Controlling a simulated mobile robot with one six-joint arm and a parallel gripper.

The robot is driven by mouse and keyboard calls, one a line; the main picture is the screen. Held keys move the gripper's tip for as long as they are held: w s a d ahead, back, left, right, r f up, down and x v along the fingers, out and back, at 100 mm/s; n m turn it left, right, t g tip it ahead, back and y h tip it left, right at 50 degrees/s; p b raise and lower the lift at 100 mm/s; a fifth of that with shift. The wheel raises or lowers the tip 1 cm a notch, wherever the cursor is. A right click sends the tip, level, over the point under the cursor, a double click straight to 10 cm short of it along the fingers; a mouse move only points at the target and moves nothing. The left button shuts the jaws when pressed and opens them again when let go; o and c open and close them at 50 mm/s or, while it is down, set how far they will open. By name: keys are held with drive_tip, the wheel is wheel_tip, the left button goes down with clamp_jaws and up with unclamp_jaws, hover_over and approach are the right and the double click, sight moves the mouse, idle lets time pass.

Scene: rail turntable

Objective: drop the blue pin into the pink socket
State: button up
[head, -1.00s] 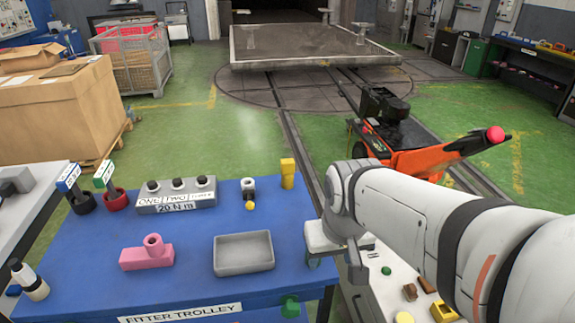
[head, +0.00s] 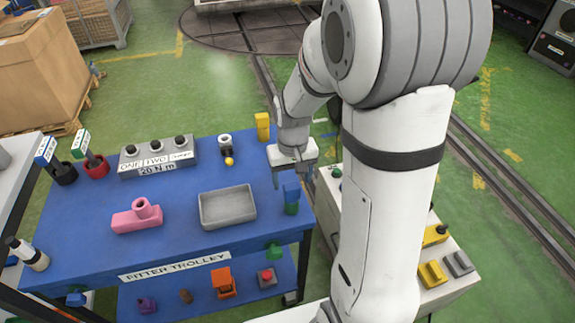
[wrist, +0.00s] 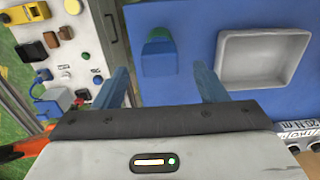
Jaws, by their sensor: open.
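The blue pin (head: 291,190) is a small blue block standing on a green base (head: 291,208) at the right edge of the blue trolley top. In the wrist view the blue pin (wrist: 158,60) lies between and beyond my fingers, with green at its upper end. My gripper (head: 294,178) is open and empty just above it, fingers pointing down. It also shows in the wrist view (wrist: 162,72), with a gap between the fingers and no contact with the pin visible. The pink socket (head: 130,220), a block with a round hollow boss, sits at the trolley's left middle.
A grey tray (head: 228,222) lies between pin and socket. A yellow block (head: 262,126), a small clamp-like piece (head: 225,145) and a grey three-knob box (head: 158,156) stand along the back. A pale bench (head: 440,262) with small parts is at right.

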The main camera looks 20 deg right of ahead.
sight(292, 186)
drive_tip(key=shift+f, duration=1.85)
drive_tip(key=shift+c, duration=0.5)
drive_tip(key=c, duration=1.1)
drive_tip(key=o, duration=0.6)
drive_tip(key=shift+c, duration=0.2)
drive_tip(key=c, duration=0.5)
drive_tip(key=shift+r+p, duration=0.55)
drive_tip(key=shift+r, duration=0.2)
drive_tip(key=shift+c, duration=0.2)
drive_tip(key=shift+r+p, duration=2.05)
drive_tip(key=shift+r, duration=0.95)
